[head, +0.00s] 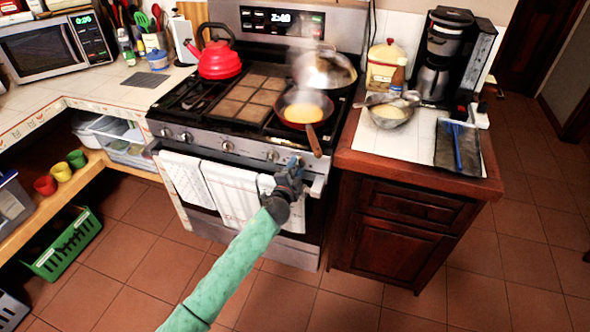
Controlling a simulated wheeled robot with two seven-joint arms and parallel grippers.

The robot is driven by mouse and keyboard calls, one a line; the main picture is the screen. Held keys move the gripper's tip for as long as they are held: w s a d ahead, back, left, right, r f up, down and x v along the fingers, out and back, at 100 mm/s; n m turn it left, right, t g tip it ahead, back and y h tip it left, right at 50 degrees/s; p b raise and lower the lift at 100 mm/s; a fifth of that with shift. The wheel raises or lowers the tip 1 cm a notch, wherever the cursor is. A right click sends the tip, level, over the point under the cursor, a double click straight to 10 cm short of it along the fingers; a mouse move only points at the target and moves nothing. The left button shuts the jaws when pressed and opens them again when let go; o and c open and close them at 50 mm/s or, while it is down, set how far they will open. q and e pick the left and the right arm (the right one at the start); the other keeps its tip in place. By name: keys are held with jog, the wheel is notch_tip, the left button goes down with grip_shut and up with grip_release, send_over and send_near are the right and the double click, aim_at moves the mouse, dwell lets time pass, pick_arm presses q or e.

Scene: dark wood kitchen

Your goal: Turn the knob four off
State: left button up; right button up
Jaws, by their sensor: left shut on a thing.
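The stove (200,150) has a row of round metal knobs along its front panel. A bare knob (272,155) shows just left of my left gripper. My left gripper (294,166) is at the right end of the row, shut on a stove knob that its fingers mostly hide. I cannot tell how far this knob is turned. My right gripper is not in view.
A frying pan (292,108) with yellow food sits on the front right burner, its handle reaching over the front edge near my gripper. A steaming covered pan (325,72) stands behind. A red kettle (219,62) is at back left. Towels (230,192) hang below.

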pick_arm(q)
jog(key=shift+w+d+r+m, duration=0.15)
jog(key=shift+r+m, duration=0.55)
jog(key=shift+m, duration=0.5)
jog(key=shift+d+m, duration=0.1)
jog(key=shift+m, duration=0.9)
jog(key=o, duration=0.8)
jog(key=shift+f, duration=0.2)
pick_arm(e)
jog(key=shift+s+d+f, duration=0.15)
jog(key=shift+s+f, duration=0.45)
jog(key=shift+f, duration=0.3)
pick_arm(q)
jog(key=shift+s+f, duration=0.1)
jog(key=shift+s, duration=0.1)
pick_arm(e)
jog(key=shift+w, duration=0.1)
